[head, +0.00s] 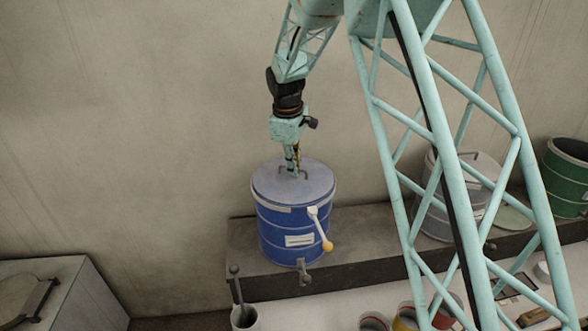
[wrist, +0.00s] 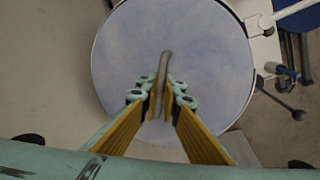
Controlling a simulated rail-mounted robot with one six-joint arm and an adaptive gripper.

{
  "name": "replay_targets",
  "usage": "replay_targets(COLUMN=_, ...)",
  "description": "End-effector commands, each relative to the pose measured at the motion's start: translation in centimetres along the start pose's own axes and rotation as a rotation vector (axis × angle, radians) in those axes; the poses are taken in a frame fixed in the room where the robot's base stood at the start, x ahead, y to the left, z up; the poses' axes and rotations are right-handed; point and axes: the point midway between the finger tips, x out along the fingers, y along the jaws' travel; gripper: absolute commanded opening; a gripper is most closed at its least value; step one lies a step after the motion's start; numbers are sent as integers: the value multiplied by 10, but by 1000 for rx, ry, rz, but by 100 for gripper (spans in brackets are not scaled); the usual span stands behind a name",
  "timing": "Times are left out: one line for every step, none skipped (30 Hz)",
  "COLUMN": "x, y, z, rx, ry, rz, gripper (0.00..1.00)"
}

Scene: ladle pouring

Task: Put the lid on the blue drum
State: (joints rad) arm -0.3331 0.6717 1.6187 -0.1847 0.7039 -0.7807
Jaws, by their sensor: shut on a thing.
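The blue drum (head: 274,228) stands upright on a ledge in the head view. The round grey-blue lid (head: 270,184) covers its top and looks level and centred; I cannot tell whether it rests fully on the rim. My gripper (head: 293,170) is above the lid, shut on the lid's upright handle. In the wrist view my gripper (wrist: 160,92) has its yellow-padded fingers on either side of the handle (wrist: 165,62). The lid (wrist: 210,60) fills the middle there and hides most of the drum.
A white container (head: 246,322) holds a dark-handled tool. A grey box (head: 85,300) is at lower left.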

Motion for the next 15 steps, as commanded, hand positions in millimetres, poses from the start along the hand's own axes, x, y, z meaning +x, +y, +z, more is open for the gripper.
replay_targets(x=0, y=0, z=0, rx=0, ry=0, rz=1, gripper=0)
replay_targets(x=0, y=0, z=0, rx=0, ry=0, rz=1, gripper=0)
replay_targets(x=0, y=0, z=0, rx=0, ry=0, rz=1, gripper=0)
replay_targets(x=0, y=0, z=0, rx=0, ry=1, rz=1, gripper=0)
replay_targets(x=0, y=0, z=0, rx=0, ry=0, rz=1, gripper=0)
replay_targets(x=0, y=0, z=0, rx=0, ry=1, rz=1, gripper=0)
replay_targets(x=0, y=0, z=0, rx=0, ry=1, rz=1, gripper=0)
replay_targets(x=0, y=0, z=0, rx=0, ry=1, rz=1, gripper=0)
replay_targets(x=0, y=0, z=0, rx=0, ry=1, rz=1, gripper=0)
replay_targets(x=0, y=0, z=0, rx=0, ry=1, rz=1, gripper=0)
replay_targets(x=0, y=0, z=0, rx=0, ry=1, rz=1, gripper=0)
replay_targets(x=0, y=0, z=0, rx=0, ry=1, rz=1, gripper=0)
replay_targets(x=0, y=0, z=0, rx=0, ry=1, rz=1, gripper=6)
replay_targets(x=0, y=0, z=0, rx=0, ry=1, rz=1, gripper=9)
replay_targets(x=0, y=0, z=0, rx=0, ry=1, rz=1, gripper=13)
